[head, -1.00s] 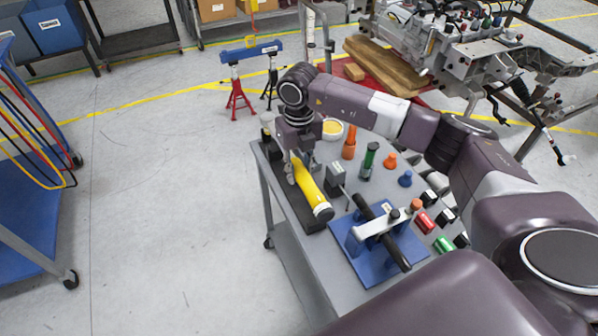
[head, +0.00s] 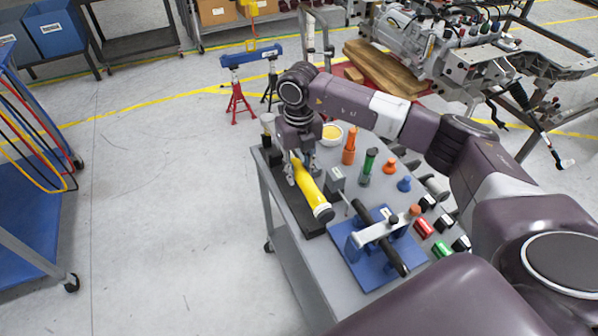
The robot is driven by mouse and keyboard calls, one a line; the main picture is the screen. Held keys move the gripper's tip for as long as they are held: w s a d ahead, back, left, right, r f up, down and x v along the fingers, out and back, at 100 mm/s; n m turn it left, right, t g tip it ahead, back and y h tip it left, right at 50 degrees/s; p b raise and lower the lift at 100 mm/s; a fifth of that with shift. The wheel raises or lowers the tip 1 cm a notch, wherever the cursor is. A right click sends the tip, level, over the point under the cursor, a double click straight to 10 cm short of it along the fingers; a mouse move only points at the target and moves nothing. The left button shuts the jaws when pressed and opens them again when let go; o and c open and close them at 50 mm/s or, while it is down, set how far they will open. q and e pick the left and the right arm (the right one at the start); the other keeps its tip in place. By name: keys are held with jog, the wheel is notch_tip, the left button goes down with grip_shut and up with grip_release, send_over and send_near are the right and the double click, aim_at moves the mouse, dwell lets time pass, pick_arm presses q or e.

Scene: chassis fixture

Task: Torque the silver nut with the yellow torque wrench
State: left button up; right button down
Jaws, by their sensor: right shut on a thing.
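The yellow torque wrench (head: 310,189) lies lengthwise on a dark block (head: 312,226) at the left edge of the grey cart. My right gripper (head: 297,170) reaches down from above and is shut on the wrench's yellow body near its far end. The wrench still appears to rest on the block. The wrench's head is hidden behind my gripper. I cannot make out the silver nut; a chassis (head: 450,60) with metal brackets stands at the back right. My left gripper is not in view.
The grey cart also holds a blue fixture (head: 370,262) with a black bar, orange, green and blue tools, and a bowl (head: 331,133) of yellow stuff. Red and black stands (head: 238,104) are behind. A blue cart (head: 30,215) is at the left. The floor between is clear.

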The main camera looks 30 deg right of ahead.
jog(key=shift+w+r+p, duration=0.1)
jog(key=shift+r+p, duration=1.65)
jog(key=shift+r, duration=1.35)
jog(key=shift+f, duration=0.1)
